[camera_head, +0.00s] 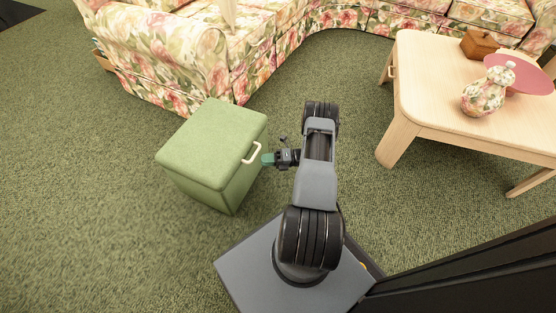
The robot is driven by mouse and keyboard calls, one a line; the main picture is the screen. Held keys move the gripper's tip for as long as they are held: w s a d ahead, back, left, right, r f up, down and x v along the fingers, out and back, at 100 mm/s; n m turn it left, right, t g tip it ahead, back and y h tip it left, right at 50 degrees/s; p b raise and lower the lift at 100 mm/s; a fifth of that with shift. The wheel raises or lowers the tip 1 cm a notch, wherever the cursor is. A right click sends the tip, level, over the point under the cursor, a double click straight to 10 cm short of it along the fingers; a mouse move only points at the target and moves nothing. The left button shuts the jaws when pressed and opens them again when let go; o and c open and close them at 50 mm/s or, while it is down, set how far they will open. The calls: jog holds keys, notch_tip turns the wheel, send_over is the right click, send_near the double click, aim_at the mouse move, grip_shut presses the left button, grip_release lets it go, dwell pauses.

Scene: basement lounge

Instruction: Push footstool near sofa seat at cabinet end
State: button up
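The footstool (212,140) is a green padded cube with a pale loop handle (251,153) on its right side. It stands on the carpet in front of the floral sofa (205,55), close to the sofa's near arm end. My gripper (268,159) is at the footstool's right side, just beside the handle. Its fingertips look green and are very small in view. I cannot tell whether they touch the footstool or whether they are open or shut.
A light wooden coffee table (435,115) stands at the right, holding a floral jar (485,94), a wooden box (479,44) and a pink round item (530,77). The green carpet (75,190) is clear at the left. A dark piece of furniture (500,265) edges the lower right.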

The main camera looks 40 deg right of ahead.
aim_at(251, 160)
jog(key=shift+b+x, duration=0.45)
jog(key=shift+x, duration=2.7)
grip_shut()
